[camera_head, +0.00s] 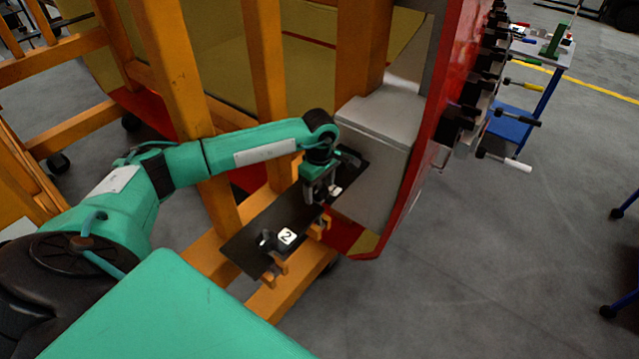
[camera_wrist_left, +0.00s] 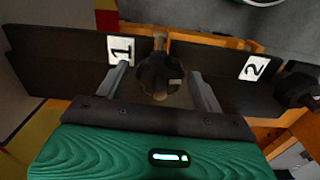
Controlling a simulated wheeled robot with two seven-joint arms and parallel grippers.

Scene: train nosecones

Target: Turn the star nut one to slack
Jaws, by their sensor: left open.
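Star nut one is a dark lobed knob (camera_wrist_left: 158,76) beside the white label "1" (camera_wrist_left: 121,50) in the left wrist view. My left gripper (camera_wrist_left: 163,84) is open, with one finger on each side of the knob. A gap shows between the knob and each finger. In the head view the left gripper (camera_head: 321,190) is over the far end of the dark plate (camera_head: 262,228) and hides most of the knob. Star nut two (camera_head: 268,240) sits by the label "2" (camera_head: 287,236) at the near end of the plate. My right gripper is not in view.
Orange frame posts (camera_head: 268,80) stand close behind my left arm. A grey box (camera_head: 375,140) and the red-edged panel (camera_head: 425,130) stand just right of the gripper. Open grey floor (camera_head: 480,260) lies to the right.

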